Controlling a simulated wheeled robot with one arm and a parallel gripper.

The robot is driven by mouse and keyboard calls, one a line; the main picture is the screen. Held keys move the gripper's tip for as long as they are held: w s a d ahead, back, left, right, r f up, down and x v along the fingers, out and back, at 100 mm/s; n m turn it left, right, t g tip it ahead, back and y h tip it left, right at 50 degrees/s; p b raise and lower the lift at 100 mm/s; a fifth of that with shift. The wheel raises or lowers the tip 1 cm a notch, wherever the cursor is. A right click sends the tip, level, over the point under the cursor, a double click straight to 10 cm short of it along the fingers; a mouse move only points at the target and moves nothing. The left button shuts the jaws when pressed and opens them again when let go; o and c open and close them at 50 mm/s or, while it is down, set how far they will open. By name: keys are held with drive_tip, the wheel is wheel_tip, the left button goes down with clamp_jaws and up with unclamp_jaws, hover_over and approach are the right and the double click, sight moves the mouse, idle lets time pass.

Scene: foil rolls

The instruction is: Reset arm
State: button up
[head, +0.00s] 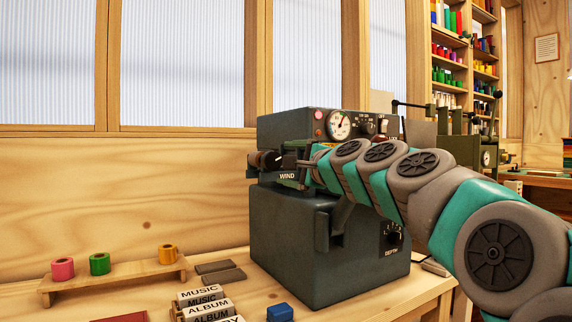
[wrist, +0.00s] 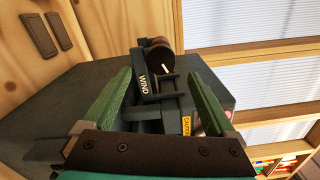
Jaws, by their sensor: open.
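My arm reaches in from the right in the head view, and its end is at the front of a dark grey machine (head: 325,245). My gripper (head: 302,162) is small there and partly hard to make out, close to the machine's WIND label. In the wrist view my gripper (wrist: 158,72) is open, with its two green fingers apart. Between and beyond them are the WIND part (wrist: 142,85) and a dark round knob or spindle (wrist: 160,60) with a brown rim. I see nothing held between the fingers. Whether the fingers touch the machine I cannot tell.
A wooden rack (head: 115,279) holds pink (head: 62,268), green (head: 99,264) and gold (head: 168,254) foil rolls at the left. Labelled blocks (head: 205,305) and a blue block (head: 280,312) lie at the front. A second machine (head: 462,150) and shelves (head: 450,60) stand behind.

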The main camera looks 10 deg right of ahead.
drive_tip(key=shift+a, duration=0.1)
drive_tip(key=s+a+f+n+g, duration=0.3)
drive_tip(key=s+a+f, duration=0.15)
drive_tip(key=f, duration=0.45)
drive_tip(key=s+a+f+n+g, duration=0.35)
drive_tip(key=s+f, duration=0.25)
drive_tip(key=f, duration=0.3)
drive_tip(key=s+a+f+n+g, duration=0.3)
drive_tip(key=s+f+n, duration=0.15)
drive_tip(key=f, duration=0.35)
drive_tip(key=s+d+f+n+g+h, duration=0.2)
drive_tip(key=s+d+f+g, duration=0.1)
drive_tip(key=s+f, duration=0.4)
drive_tip(key=s+d+f+n+g+h, duration=0.1)
drive_tip(key=s+d+f+n+g, duration=0.1)
drive_tip(key=s+f, duration=0.5)
drive_tip(key=s+d+f+n+g+h, duration=0.2)
drive_tip(key=s+f, duration=0.6)
drive_tip(key=s, duration=0.9)
drive_tip(key=d+g, duration=0.2)
drive_tip(key=d, duration=0.1)
drive_tip(key=shift+h, duration=0.3)
drive_tip(key=shift+f+g, duration=0.1)
drive_tip(key=shift+g, duration=0.15)
drive_tip(key=shift+c, duration=0.3)
